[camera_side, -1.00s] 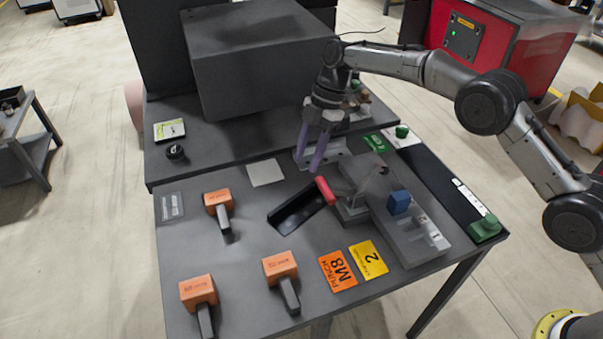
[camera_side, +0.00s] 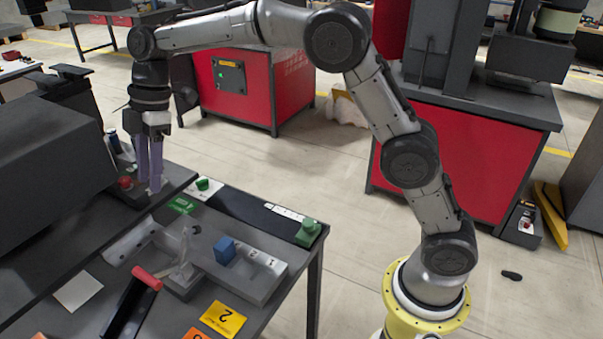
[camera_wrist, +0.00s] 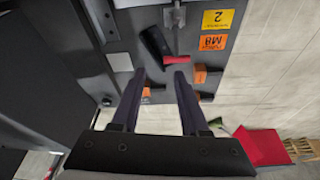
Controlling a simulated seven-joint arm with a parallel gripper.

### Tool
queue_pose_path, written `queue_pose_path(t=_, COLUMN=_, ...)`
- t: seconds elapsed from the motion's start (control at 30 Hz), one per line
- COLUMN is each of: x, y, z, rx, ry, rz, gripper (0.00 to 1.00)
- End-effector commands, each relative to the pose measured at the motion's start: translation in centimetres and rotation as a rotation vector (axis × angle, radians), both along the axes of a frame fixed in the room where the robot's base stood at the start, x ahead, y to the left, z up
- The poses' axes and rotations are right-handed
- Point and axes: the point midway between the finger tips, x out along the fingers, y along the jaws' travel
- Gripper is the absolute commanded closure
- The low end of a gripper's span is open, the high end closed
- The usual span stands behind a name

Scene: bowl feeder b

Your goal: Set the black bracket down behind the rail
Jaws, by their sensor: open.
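My gripper (camera_side: 150,187) is open and points down near the raised shelf's right end. In the wrist view its two dark fingers (camera_wrist: 158,82) stand apart with nothing held between them. A black piece with a red end (camera_side: 130,305) lies on the bench well in front of it, and it also shows in the wrist view (camera_wrist: 156,43). I cannot tell whether this is the black bracket; no other clear bracket shows. A pale grey bar with holes (camera_side: 131,241), possibly the rail, lies just in front of the shelf, below and in front of my gripper.
A blue block (camera_side: 224,250) sits on a grey fixture (camera_side: 258,284). A red button (camera_side: 125,183) is close beside the fingers. A large dark box (camera_side: 45,180) stands on the shelf at left. Orange-handled tools (camera_wrist: 200,75) and a yellow card (camera_side: 222,319) lie toward the front.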

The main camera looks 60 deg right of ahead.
Motion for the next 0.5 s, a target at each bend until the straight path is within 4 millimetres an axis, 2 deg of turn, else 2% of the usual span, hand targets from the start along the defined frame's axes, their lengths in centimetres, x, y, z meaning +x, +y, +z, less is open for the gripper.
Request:
queue_pose_path(t=0.03, x=-1.7, y=-1.5, z=1.8, rx=-0.006, ry=-0.010, rz=-0.079, gripper=0.56)
queue_pose_path(t=0.2, x=-7.5, y=-5.7, z=5.2, rx=-0.019, ry=-0.031, rz=-0.352, gripper=0.56)
queue_pose_path(t=0.33, x=-12.6, y=-8.6, z=6.5, rx=-0.015, ry=-0.051, rz=-0.557, gripper=0.56)
queue_pose_path(t=0.5, x=-19.5, y=-11.9, z=6.6, rx=0.008, ry=-0.087, rz=-0.820, gripper=0.56)
